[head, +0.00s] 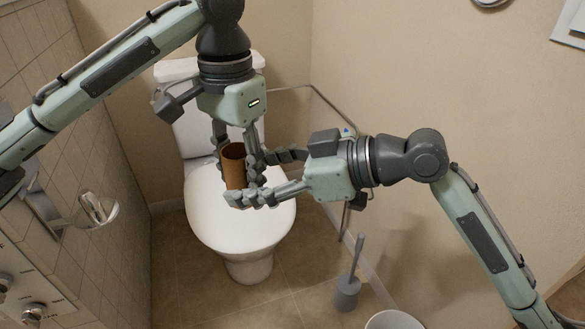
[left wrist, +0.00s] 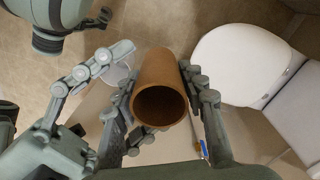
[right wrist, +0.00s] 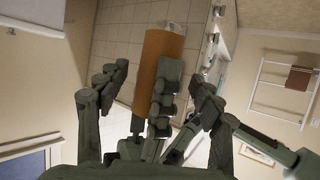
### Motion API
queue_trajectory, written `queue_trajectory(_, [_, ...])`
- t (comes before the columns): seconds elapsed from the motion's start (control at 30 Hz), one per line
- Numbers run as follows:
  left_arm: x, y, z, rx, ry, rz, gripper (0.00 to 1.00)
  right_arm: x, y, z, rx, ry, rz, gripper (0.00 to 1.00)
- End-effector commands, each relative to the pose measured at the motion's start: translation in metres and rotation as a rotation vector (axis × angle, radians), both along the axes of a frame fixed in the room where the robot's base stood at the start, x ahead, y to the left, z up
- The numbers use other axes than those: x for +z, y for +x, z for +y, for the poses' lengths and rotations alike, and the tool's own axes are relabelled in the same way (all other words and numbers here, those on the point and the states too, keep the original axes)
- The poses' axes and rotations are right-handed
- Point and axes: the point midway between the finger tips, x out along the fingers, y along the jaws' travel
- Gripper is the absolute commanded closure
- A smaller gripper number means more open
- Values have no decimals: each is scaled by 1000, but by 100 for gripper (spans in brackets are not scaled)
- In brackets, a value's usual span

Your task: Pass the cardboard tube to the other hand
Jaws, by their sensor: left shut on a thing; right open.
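The cardboard tube (head: 233,166) is a brown, hollow cylinder held upright above the toilet. My left gripper (head: 238,160) comes down from above and is shut on the tube, with a finger on each side. In the left wrist view the tube (left wrist: 161,95) shows its open end between the two fingers. My right gripper (head: 258,178) comes in from the right and is open, its fingers spread near the tube and the left fingers. In the right wrist view the tube (right wrist: 160,75) stands between the right fingers, partly hidden by a left finger. Contact with the right fingers is unclear.
A white toilet (head: 240,220) with its lid down is below the grippers. A toilet brush (head: 348,287) and a white bin (head: 393,320) stand on the floor at the right. A paper holder (head: 95,208) is on the left tiled wall. A bent grab rail (head: 335,105) is behind.

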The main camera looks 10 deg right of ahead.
Motion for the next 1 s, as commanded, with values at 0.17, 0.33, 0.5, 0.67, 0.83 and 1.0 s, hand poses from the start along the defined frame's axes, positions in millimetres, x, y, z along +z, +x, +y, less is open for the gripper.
queue_trajectory(0.17, [0,0,0,0,0,0,70,12,-13,-32,-2,-5,0,34])
queue_trajectory(0.33, [0,0,0,0,0,0,70,23,-24,-55,-3,-4,1,34])
queue_trajectory(0.5, [0,0,0,0,0,0,70,30,-31,-70,-2,-2,1,34])
queue_trajectory(0.67, [5,1,3,1,0,-1,70,34,-33,-74,0,0,0,34])
queue_trajectory(0.83, [34,2,16,4,2,-7,70,34,-34,-74,0,0,0,34])
queue_trajectory(1.0, [71,2,32,5,1,-6,70,34,-34,-74,0,0,0,34])
